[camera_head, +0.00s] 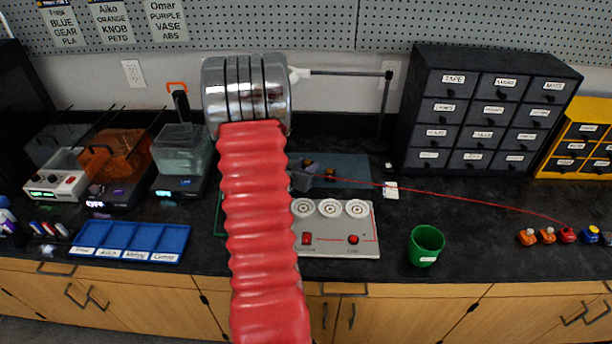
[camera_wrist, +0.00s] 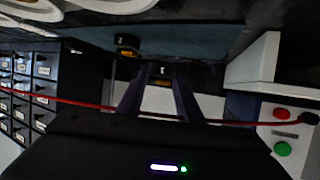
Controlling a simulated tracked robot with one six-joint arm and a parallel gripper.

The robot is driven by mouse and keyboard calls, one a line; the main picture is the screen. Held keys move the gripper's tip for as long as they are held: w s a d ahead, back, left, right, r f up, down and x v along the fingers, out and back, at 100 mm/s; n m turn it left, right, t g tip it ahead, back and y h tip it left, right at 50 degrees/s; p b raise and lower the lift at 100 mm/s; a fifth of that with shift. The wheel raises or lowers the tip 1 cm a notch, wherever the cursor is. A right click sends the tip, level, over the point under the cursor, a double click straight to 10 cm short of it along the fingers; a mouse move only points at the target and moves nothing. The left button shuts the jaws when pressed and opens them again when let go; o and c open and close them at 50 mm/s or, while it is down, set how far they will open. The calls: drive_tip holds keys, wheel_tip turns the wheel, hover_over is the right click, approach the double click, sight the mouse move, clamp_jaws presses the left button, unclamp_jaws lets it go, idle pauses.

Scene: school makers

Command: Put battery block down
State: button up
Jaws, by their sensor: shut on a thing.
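My gripper (camera_wrist: 158,88) is shut on the battery block (camera_wrist: 160,72), a small dark block with a white mark and an orange-brown band, seen between the fingertips in the wrist view. In the head view my gripper (camera_head: 305,177) is small and partly hidden behind my red arm, over the back of the bench near a blue-grey mat (camera_head: 348,168). A second similar dark and orange block (camera_wrist: 127,42) lies apart from the fingers, by the mat. I cannot tell whether the held block touches the surface.
A grey panel with round sockets (camera_head: 367,240) lies in front of my gripper. A red cable (camera_head: 450,199) runs right across the bench. A green cup (camera_head: 426,246), a dark drawer cabinet (camera_head: 408,120) and a blue tray (camera_head: 130,257) stand around. Bench between cup and cabinet is mostly clear.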

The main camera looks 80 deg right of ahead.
drive_tip(key=shift+f, duration=2.05)
drive_tip(key=shift+f, duration=0.1)
drive_tip(key=o, duration=1.2)
drive_tip(key=shift+w+a+r, duration=0.1)
drive_tip(key=shift+a+r, duration=0.2)
drive_tip(key=shift+a, duration=0.05)
drive_tip(key=v, duration=1.1)
drive_tip(key=shift+a, duration=0.15)
